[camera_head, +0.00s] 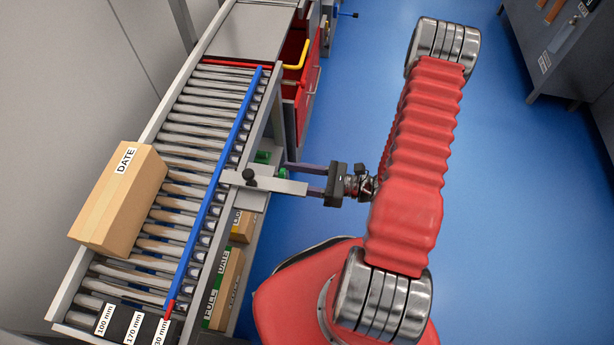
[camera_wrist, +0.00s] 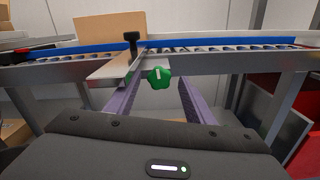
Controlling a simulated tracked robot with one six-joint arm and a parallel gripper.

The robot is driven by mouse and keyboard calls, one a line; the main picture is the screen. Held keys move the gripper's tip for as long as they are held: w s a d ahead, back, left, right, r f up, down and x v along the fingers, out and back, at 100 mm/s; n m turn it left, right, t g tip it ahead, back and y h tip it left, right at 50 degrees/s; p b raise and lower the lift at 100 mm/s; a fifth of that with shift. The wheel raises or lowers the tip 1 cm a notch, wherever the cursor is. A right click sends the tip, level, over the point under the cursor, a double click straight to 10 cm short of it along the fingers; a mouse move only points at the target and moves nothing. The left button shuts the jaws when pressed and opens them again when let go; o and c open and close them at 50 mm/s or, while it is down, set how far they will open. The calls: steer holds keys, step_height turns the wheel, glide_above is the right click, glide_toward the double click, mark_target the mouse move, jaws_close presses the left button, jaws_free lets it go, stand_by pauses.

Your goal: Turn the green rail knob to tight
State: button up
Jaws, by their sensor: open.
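The green knob (camera_wrist: 159,77) is lobed and faces me in the wrist view, with a pale mark pointing roughly up. It sits below the rail, just right of a metal bracket arm (camera_wrist: 112,68) with a black knob (camera_wrist: 131,42) on top. My gripper (camera_wrist: 158,88) is open, its two purple fingers reaching forward left and right of the green knob in that view. I cannot tell whether they touch it. In the head view my gripper (camera_head: 293,179) is beside the conveyor at the bracket; green parts (camera_head: 263,157) show there, but I cannot tell which is the knob.
The blue rail (camera_head: 215,185) runs along the roller conveyor. A carton (camera_head: 120,200) marked DATE lies on the rollers. Labels at the near end read 100 mm, 170 mm and one partly hidden. Boxes (camera_head: 227,285) sit below.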

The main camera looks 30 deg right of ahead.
steer(key=v, duration=1.3)
steer(key=shift+s+d, duration=0.2)
steer(key=shift+d, duration=0.1)
steer(key=a+r+n+g+h, duration=0.1)
steer(key=a+r+n+h, duration=0.3)
steer(key=r+n, duration=0.5)
steer(key=s+a+r+n+g+h, duration=0.1)
steer(key=a+r+n+h, duration=0.3)
steer(key=r+n, duration=0.5)
steer(key=s+a+r+n+g+h, duration=0.1)
steer(key=a+r+n+g+h, duration=0.2)
steer(key=r+n+h, duration=0.3)
step_height(320, 180, up, 7)
steer(key=a+n, duration=0.1)
steer(key=n, duration=0.2)
steer(key=shift+a+n+h, duration=0.3)
steer(key=shift+a, duration=0.1)
steer(key=shift+f, duration=0.15)
steer(key=shift+c, duration=0.2)
